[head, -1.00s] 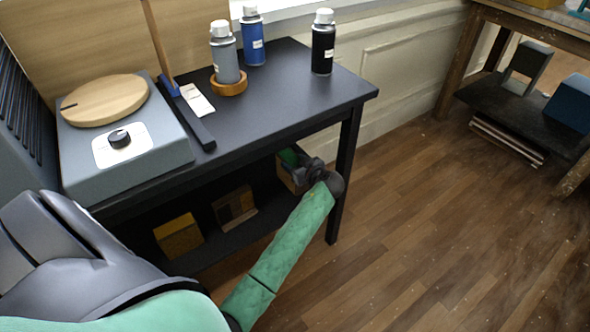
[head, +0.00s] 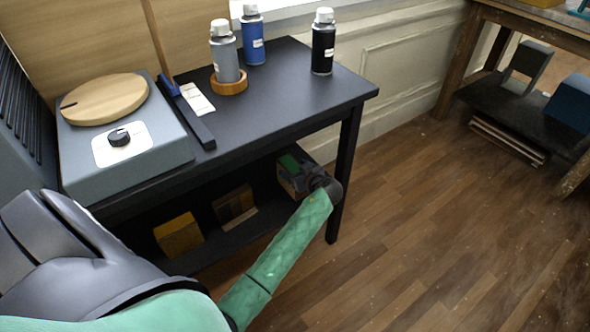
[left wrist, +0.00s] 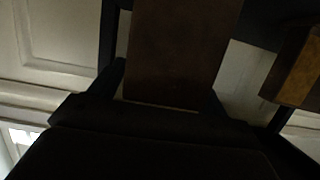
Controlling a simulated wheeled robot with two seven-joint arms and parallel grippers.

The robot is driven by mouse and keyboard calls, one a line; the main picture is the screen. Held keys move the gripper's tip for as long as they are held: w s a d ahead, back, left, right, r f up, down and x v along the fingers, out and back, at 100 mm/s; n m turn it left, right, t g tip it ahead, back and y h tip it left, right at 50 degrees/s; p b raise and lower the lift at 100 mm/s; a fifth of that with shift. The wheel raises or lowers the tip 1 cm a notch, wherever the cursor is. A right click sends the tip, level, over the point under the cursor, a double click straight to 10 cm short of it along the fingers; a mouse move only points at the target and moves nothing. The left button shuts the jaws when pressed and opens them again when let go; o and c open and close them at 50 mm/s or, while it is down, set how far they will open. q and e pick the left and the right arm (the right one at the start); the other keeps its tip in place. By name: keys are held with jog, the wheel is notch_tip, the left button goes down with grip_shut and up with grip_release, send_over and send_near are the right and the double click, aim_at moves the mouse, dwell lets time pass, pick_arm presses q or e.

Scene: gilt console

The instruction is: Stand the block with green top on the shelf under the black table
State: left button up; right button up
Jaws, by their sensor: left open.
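The block with green top (head: 289,163) is at the right end of the low shelf (head: 262,222) under the black table (head: 290,88). Its green face is up and its brown side is partly hidden by my left gripper (head: 302,178). The gripper is open and right at the block, reaching in from the front right. In the left wrist view the brown side of the block (left wrist: 180,45) fills the upper middle, in front of the dark gripper. The picture is too dark to tell whether the fingers touch it. My right gripper is not in view.
A yellow block (head: 178,236) and a brown block (head: 235,207) stand farther left on the shelf. The table leg (head: 343,170) is close to my left wrist. Spray cans (head: 322,42) and a grey device (head: 125,150) stand on the tabletop.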

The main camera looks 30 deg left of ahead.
pick_arm(q)
jog(key=shift+r, duration=0.15)
jog(key=v, duration=1.2)
jog(key=s+d+f+m+t+h, duration=0.1)
jog(key=s+d+f+m+h, duration=0.5)
jog(key=f, duration=0.6)
jog(key=s+d+f+m+t+h, duration=0.1)
jog(key=s+d+f+m+h, duration=0.35)
jog(key=s+d+f, duration=0.5)
jog(key=s+d+f+m+h, duration=0.2)
jog(key=s+d+f+h, duration=0.1)
jog(key=s, duration=0.6)
jog(key=s+d+f+m+h, duration=0.3)
jog(key=s+d+f, duration=0.3)
jog(key=s+d, duration=0.2)
jog(key=shift+s+g+h, duration=0.3)
jog(key=shift+s+h, duration=0.1)
jog(key=shift+h, duration=0.05)
